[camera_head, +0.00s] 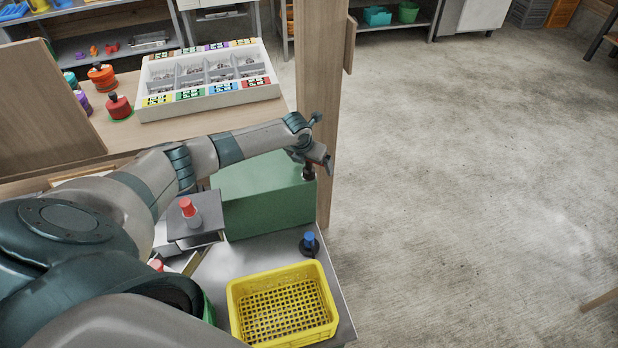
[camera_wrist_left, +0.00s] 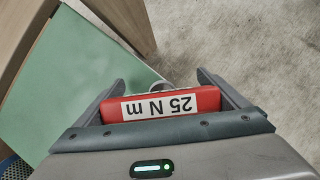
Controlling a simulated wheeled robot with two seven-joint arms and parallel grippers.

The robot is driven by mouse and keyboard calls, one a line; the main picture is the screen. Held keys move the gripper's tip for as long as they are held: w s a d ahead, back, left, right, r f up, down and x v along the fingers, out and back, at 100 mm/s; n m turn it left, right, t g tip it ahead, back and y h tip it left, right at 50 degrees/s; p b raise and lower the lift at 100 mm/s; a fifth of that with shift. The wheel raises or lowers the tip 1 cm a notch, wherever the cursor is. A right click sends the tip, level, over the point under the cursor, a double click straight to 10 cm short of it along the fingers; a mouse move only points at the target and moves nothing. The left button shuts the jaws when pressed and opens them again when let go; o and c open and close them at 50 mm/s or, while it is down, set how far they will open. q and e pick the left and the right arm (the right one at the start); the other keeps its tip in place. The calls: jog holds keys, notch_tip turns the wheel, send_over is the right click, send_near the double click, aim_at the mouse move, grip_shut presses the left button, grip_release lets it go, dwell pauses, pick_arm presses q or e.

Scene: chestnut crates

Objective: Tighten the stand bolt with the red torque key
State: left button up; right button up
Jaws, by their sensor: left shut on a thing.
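My left gripper (camera_head: 318,166) is at the right end of a green block (camera_head: 262,205) in the head view. In the left wrist view my left gripper (camera_wrist_left: 168,98) is shut on a red torque key (camera_wrist_left: 204,98), whose white label reads 25 N m upside down. A round grey part (camera_wrist_left: 160,86) shows just beyond the key; I cannot tell whether it is the key's head or the stand bolt. The green block also shows in the wrist view (camera_wrist_left: 80,85), at the left. I cannot make out the stand bolt clearly. My right gripper is not in view.
A yellow basket (camera_head: 232,303) stands at the front of the grey table (camera_head: 255,250). A blue-topped piece (camera_head: 309,239) sits behind it, and a red-topped piece (camera_head: 187,208) is on a grey holder. A wooden post (camera_head: 318,80) rises near my wrist. A compartment tray (camera_head: 205,100) lies behind.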

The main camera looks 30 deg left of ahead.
pick_arm(q)
jog(key=shift+d+m+b, duration=0.1)
jog(key=shift+m+b, duration=0.25)
jog(key=shift+m, duration=0.15)
